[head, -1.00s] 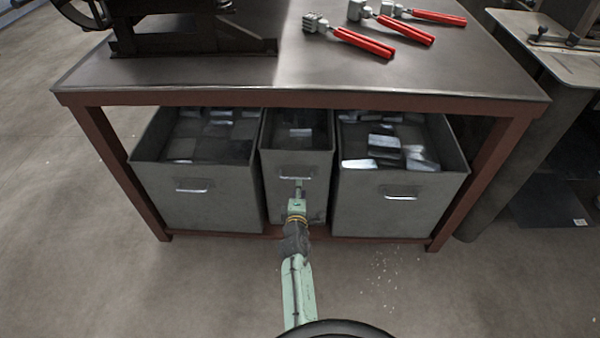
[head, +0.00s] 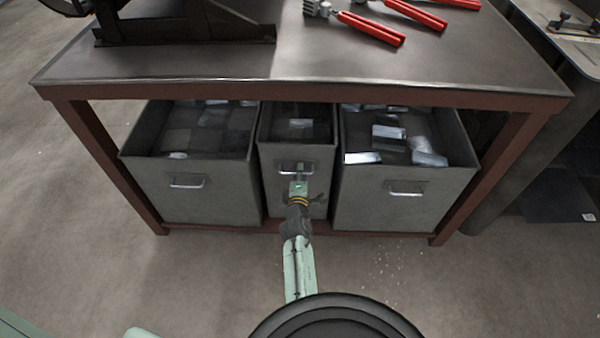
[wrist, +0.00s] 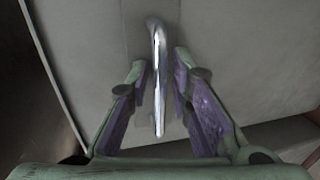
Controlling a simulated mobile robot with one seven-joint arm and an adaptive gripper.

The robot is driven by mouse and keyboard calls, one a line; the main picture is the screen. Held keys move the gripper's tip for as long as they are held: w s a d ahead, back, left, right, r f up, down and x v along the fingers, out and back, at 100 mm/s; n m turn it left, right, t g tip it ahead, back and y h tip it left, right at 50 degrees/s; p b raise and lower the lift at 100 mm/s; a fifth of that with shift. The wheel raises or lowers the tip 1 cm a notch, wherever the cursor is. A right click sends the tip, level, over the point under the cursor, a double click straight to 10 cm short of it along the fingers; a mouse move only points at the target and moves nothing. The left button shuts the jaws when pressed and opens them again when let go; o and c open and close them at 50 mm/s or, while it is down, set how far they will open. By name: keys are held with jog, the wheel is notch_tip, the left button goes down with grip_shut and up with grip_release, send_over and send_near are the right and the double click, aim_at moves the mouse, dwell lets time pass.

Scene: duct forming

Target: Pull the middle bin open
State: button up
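The middle bin (head: 271,195) is a narrow grey metal bin under the workbench, between two wider bins. Its front lies level with theirs. Its bright metal handle (head: 284,172) is on the front face, partly covered by my gripper (head: 300,170) in the head view. In the wrist view the handle (wrist: 158,85) runs lengthwise between the purple-padded fingers of my gripper (wrist: 162,72). The fingers stand apart on either side of it, with visible gaps. My gripper is open around the handle and holds nothing.
A left bin (head: 190,205) and a right bin (head: 400,208), both holding metal pieces, flank the middle one. The workbench (head: 300,70) overhangs them, with red-handled tools (head: 372,28) on top. The floor (head: 400,280) before the bins is clear.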

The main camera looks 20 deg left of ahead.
grip_shut()
dwell(0.6)
